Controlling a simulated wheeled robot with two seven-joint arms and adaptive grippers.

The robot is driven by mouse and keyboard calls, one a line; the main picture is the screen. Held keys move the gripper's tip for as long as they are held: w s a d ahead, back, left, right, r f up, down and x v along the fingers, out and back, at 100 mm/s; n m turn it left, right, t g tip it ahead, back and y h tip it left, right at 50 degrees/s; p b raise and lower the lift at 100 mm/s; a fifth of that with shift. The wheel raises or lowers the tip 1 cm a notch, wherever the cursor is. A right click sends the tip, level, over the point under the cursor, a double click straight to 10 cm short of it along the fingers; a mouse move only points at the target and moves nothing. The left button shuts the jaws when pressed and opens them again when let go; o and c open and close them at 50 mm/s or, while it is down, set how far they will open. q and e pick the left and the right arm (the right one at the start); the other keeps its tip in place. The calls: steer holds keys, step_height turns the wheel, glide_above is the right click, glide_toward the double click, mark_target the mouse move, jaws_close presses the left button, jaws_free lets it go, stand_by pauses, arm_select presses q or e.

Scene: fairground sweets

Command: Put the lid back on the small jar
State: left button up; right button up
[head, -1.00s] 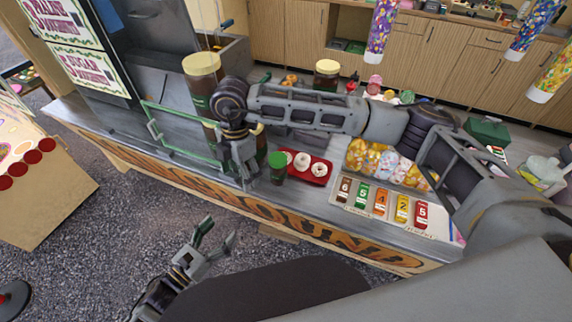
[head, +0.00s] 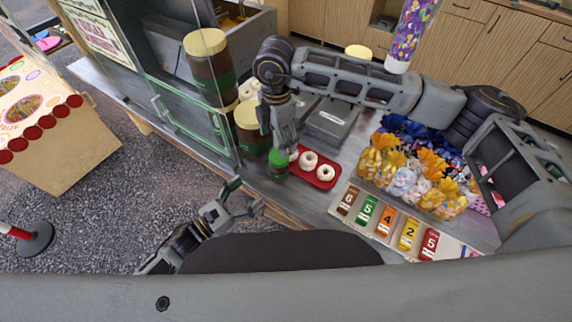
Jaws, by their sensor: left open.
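The small jar (head: 279,172) is dark with a green band and stands on the counter, left of a red tray. A green lid (head: 278,157) shows at its top; I cannot tell whether it is seated or loose. My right gripper (head: 284,143) points down just above and behind the lid. Its fingertips overlap the lid in the picture, so contact and finger opening are unclear. My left gripper (head: 246,196) is open and empty, low in front of the counter's edge, left of and below the small jar.
A tall cream-lidded jar (head: 210,72) and a shorter cream-topped jar (head: 251,134) stand left of my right gripper. A green-framed glass guard (head: 190,125) is further left. The red tray (head: 327,181) holds white rings. Wrapped sweets (head: 403,180) and numbered tags (head: 387,221) are at right.

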mark_target(280, 166)
stand_by(0.3)
arm_select(q)
steer(key=shift+w+d, duration=0.15)
steer(key=shift+x, duration=6.65)
